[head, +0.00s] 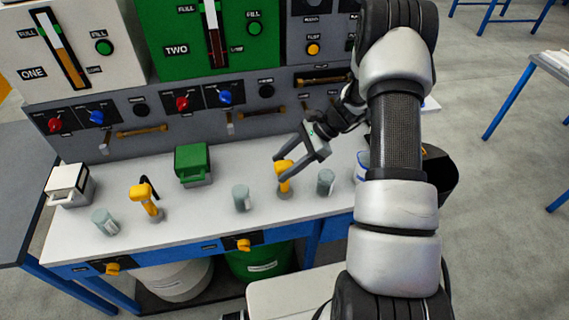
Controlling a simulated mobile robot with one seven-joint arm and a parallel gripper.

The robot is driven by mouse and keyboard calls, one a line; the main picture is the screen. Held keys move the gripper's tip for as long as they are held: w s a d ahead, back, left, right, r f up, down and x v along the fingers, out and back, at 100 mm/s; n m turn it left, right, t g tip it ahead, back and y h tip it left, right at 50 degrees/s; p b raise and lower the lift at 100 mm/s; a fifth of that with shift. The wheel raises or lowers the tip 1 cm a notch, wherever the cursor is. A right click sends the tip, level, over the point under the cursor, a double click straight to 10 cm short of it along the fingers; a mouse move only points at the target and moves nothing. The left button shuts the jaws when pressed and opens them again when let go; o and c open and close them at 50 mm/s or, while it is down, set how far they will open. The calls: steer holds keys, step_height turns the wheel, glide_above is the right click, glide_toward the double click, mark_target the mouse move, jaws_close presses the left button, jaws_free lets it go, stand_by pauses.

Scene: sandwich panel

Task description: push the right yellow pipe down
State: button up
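The right yellow pipe (285,168) stands on the white worktop, right of the middle, with a grey base below its yellow top. My gripper (279,170) reaches in from the right at the height of the yellow top. Its two grey fingers are spread apart, one above and behind the pipe's top and one lower on its right side. I cannot tell whether either finger touches the pipe. The left yellow pipe (144,197) stands on the left part of the worktop.
Grey-green jars (241,197) stand on the worktop (205,215), one close right of the right pipe (326,182). A green box (192,164) and a white box (69,184) stand further left. The panel with coloured knobs rises behind. Yellow taps (243,244) stick out below the front edge.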

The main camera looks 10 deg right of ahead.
mark_target(285, 183)
jaws_close()
step_height(285, 183, down, 9)
steer(key=b, duration=0.6)
steer(key=shift+f, duration=0.1)
steer(key=shift+s, duration=0.1)
steer(key=shift+d, duration=0.1)
steer(key=shift+o, duration=0.8)
jaws_free()
